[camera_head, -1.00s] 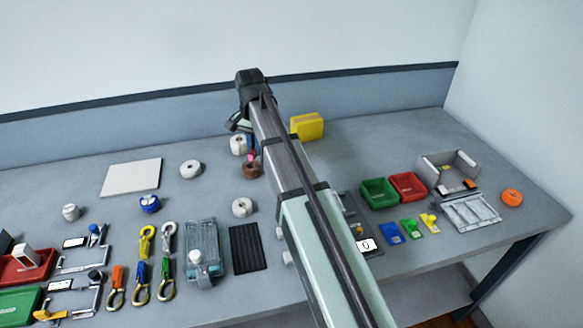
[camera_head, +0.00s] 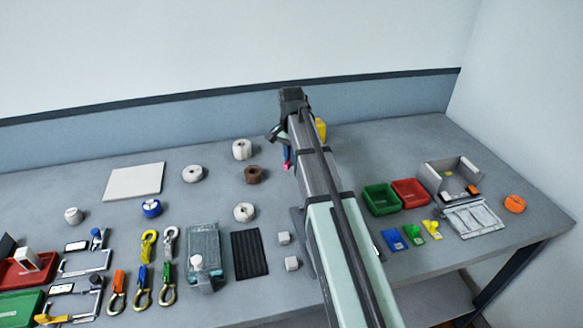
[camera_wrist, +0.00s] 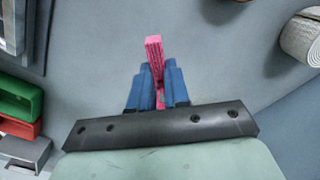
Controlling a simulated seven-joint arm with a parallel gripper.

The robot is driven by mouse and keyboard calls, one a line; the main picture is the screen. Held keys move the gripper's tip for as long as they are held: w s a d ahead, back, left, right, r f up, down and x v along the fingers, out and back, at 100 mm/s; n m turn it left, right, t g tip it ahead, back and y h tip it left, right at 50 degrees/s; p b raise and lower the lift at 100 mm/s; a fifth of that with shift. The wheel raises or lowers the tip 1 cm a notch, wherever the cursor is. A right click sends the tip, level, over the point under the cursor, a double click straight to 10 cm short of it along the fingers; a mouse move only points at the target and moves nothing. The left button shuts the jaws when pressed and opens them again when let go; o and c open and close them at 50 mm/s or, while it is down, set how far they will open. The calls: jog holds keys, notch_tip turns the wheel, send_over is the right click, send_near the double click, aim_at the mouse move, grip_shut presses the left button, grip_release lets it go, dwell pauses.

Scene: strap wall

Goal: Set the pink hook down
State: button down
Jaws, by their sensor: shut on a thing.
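The pink hook (camera_wrist: 153,48) stands out between the two blue fingers of my gripper (camera_wrist: 158,82) in the wrist view. The fingers are shut on it. Its lower part is hidden between them. In the head view a small bit of the pink hook (camera_head: 287,164) shows left of my arm, above the back middle of the grey bench (camera_head: 335,150). I cannot tell whether it touches the bench top.
A brown roll (camera_head: 253,174) and white rolls (camera_head: 242,149) stand left of my gripper. A yellow box (camera_head: 320,129) is mostly hidden behind my arm. Green (camera_head: 381,198) and red (camera_head: 410,191) trays stand to the right. The bench behind them is clear.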

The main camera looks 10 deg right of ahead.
aim_at(291, 175)
jog(key=shift+f, duration=2.25)
jog(key=shift+f, duration=0.1)
jog(key=c, duration=1.1)
grip_release()
notch_tip(291, 175, up, 12)
jog(key=shift+r, duration=0.15)
